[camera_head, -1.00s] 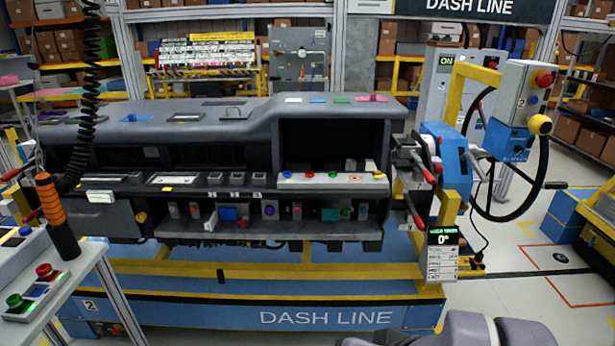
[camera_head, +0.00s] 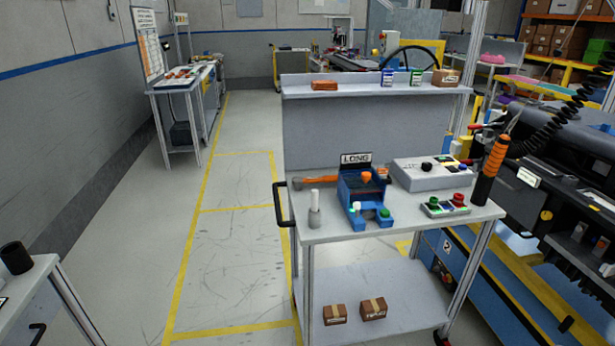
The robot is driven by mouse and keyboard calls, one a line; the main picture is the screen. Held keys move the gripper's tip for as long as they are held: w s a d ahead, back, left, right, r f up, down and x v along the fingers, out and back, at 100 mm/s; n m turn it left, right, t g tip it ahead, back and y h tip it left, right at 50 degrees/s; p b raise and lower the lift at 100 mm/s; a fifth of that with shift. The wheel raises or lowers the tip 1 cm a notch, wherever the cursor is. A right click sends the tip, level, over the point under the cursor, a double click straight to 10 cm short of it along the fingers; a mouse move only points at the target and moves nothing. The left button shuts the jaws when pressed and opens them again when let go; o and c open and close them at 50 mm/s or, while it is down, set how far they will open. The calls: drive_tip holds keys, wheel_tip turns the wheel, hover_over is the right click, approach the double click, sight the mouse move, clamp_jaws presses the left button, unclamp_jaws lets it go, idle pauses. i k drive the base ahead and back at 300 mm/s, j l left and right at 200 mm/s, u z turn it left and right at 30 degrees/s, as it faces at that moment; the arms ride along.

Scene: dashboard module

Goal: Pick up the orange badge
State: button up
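I cannot make out a clear orange badge. A small orange piece (camera_head: 366,177) sits on the blue fixture (camera_head: 350,190) with the "LONG" sign, on the grey cart in the middle; it is too small to tell what it is. A flat orange-brown block (camera_head: 324,86) lies on the cart's upper shelf. My gripper is not in view.
The cart's top (camera_head: 400,212) also holds an orange-handled tool (camera_head: 318,181), a grey button box (camera_head: 430,174) and a small button panel (camera_head: 447,205). An orange-and-black driver (camera_head: 492,165) hangs at its right. The dashboard (camera_head: 560,180) is at right. Floor (camera_head: 225,250) left of the cart is clear.

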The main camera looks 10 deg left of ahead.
sight(383, 172)
drive_tip(key=i+l+u, duration=0.5)
drive_tip(key=i+l, duration=0.2)
drive_tip(key=i, duration=0.25)
drive_tip(key=i+l+u, duration=0.45)
drive_tip(key=i+l, duration=0.4)
drive_tip(key=l, duration=0.15)
